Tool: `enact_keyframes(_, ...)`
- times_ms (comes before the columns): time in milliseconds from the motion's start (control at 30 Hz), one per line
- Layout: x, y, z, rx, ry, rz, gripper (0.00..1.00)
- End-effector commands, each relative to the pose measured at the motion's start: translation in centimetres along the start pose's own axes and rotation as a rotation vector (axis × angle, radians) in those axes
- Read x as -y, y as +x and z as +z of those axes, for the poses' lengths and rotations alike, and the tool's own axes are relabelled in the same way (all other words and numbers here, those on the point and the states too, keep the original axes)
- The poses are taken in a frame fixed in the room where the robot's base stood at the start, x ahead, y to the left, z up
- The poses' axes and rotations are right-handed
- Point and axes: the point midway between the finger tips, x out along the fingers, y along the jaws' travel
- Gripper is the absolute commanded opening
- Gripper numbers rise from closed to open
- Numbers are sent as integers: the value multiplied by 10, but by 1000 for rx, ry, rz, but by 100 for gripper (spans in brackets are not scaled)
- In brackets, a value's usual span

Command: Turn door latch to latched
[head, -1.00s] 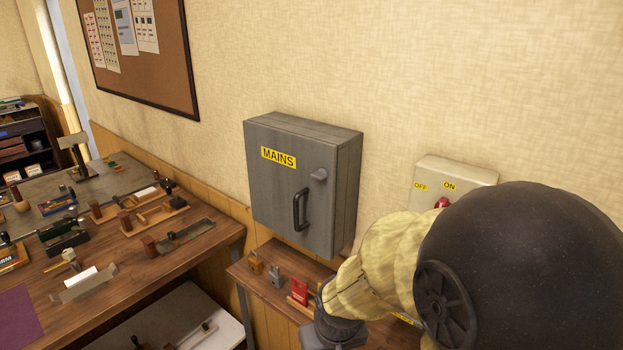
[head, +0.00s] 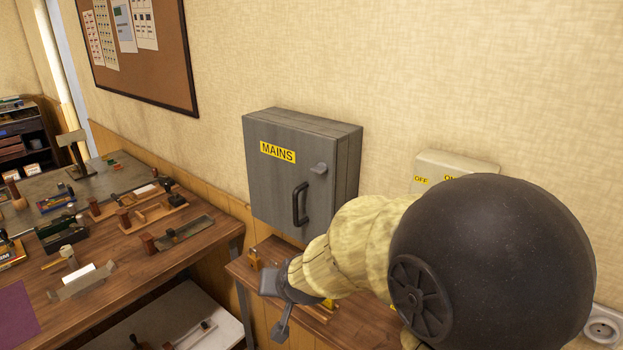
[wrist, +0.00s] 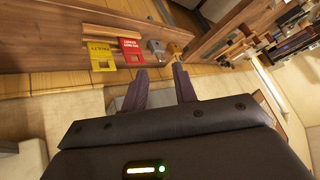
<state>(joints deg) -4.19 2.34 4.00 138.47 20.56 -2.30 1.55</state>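The door latch (head: 319,169) is a small grey knob near the right edge of the closed door of the grey MAINS cabinet (head: 272,185) on the wall. A dark bar handle (head: 300,204) sits below it. My gripper (head: 275,306) is below the cabinet, in front of the small shelf, apart from the latch. In the wrist view my gripper (wrist: 160,76) shows two spread fingers with nothing held between them. The latch is not identifiable in the wrist view.
The wrist view shows a yellow tag (wrist: 101,55), a red tag (wrist: 132,50), a grey padlock (wrist: 157,48) and a brass padlock (wrist: 174,50) by the shelf. A cluttered workbench (head: 125,262) stands left. A switch box (head: 440,165) is right, partly hidden by my arm.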

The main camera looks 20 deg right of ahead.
Motion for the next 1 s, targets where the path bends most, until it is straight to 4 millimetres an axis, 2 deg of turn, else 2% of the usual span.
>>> enact_keyframes(33, 15, 6, -21, -93, 63, -31, 28)
enact_keyframes(67, 24, 7, -34, -147, 102, -50, 28)
enact_keyframes(200, 61, 2, -90, -392, 295, -130, 28)
enact_keyframes(400, 93, -24, -148, -708, 592, -217, 28)
enact_keyframes(500, 100, -41, -164, -850, 747, -239, 28)
enact_keyframes(633, 102, -64, -172, -1020, 954, -245, 28)
enact_keyframes(733, 102, -82, -166, -1139, 1109, -228, 28)
enact_keyframes(1000, 96, -119, -124, -1375, 1433, -94, 28)
